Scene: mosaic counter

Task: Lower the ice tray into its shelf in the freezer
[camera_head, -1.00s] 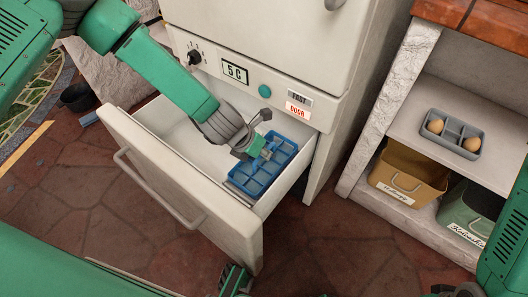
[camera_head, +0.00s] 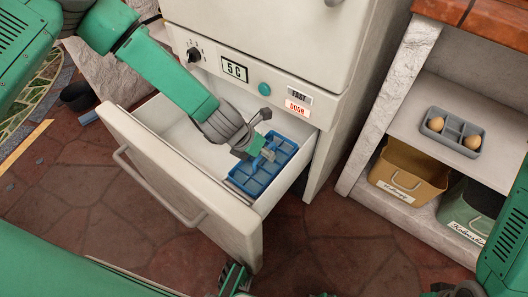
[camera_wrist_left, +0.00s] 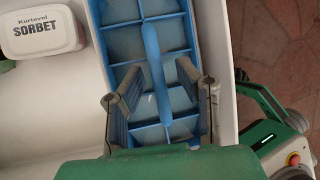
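The blue ice tray (camera_head: 260,174) with pale filled cells lies in the right part of the pulled-out freezer drawer (camera_head: 170,150). Its shelf is mostly hidden under it. In the left wrist view the tray's raised blue middle handle (camera_wrist_left: 152,52) runs lengthwise between the fingers of my left gripper (camera_wrist_left: 155,98). The fingers stand apart, with a gap on either side of the handle. In the head view my left gripper (camera_head: 262,146) is low over the tray. A dark part of my right gripper (camera_head: 456,289) shows at the bottom edge; its fingers are unclear.
A white sorbet tub (camera_wrist_left: 40,36) stands left of the tray in the wrist view. The freezer body (camera_head: 265,75) rises behind the drawer. At right, a shelf unit holds a grey egg tray (camera_head: 452,133), a yellow bin (camera_head: 408,175) and a green bin (camera_head: 470,212).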

